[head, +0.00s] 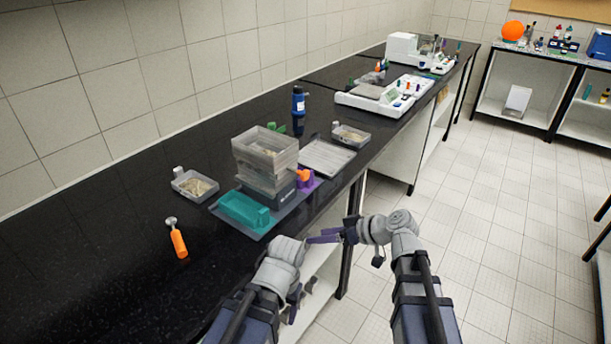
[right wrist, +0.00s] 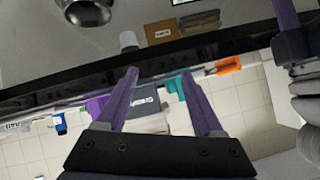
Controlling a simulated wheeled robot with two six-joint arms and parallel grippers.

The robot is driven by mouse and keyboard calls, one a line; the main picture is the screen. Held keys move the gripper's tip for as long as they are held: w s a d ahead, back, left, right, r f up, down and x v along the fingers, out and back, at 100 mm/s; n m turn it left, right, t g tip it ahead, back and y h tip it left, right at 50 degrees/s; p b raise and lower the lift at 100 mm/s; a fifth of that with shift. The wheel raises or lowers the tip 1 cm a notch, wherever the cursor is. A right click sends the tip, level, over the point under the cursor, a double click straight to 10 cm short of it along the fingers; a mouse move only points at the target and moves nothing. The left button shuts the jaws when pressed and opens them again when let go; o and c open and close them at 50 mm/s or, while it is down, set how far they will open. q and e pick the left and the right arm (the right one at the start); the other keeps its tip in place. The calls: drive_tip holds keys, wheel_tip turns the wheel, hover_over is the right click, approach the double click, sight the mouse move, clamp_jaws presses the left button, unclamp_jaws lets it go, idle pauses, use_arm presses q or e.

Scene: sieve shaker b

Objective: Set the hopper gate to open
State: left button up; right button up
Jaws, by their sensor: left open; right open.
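The sieve shaker stands on the black bench in the head view, with a stack of clear grey boxes (head: 266,155) on a dark base. An orange knob or lever (head: 303,175) sits on a purple part (head: 310,185) at its right side; which part is the hopper gate, and its setting, I cannot tell. A teal block (head: 243,209) lies in front. My right gripper (head: 325,236) is open and empty, off the bench's front edge, apart from the shaker. Its fingers show in the right wrist view (right wrist: 162,92). My left gripper (head: 296,293) is open, lower and nearer.
An orange-handled tool (head: 177,239) lies left on the bench. Small trays with grainy material (head: 195,186) (head: 351,135) flank the shaker, with a flat grey tray (head: 327,157) and a blue bottle (head: 298,108) behind. A white scale (head: 385,95) stands farther back. The floor at right is clear.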

sight(307, 176)
drive_tip(key=w+d+r+n+t+y, duration=0.2)
drive_tip(key=w+r+n+t+y, duration=0.25)
drive_tip(key=r, duration=0.75)
drive_tip(key=shift+m+t, duration=0.35)
drive_tip(key=shift+m, duration=0.5)
drive_tip(key=shift+w+d+x, duration=0.1)
drive_tip(key=shift+w+x, duration=0.05)
drive_tip(key=shift+x, duration=1.35)
drive_tip(key=shift+w+d+x, duration=0.1)
drive_tip(key=shift+x, duration=1.45)
drive_tip(key=shift+w+d+x, duration=0.1)
drive_tip(key=shift+w+x, duration=0.05)
drive_tip(key=shift+x, duration=1.35)
drive_tip(key=shift+f, duration=0.15)
clamp_jaws()
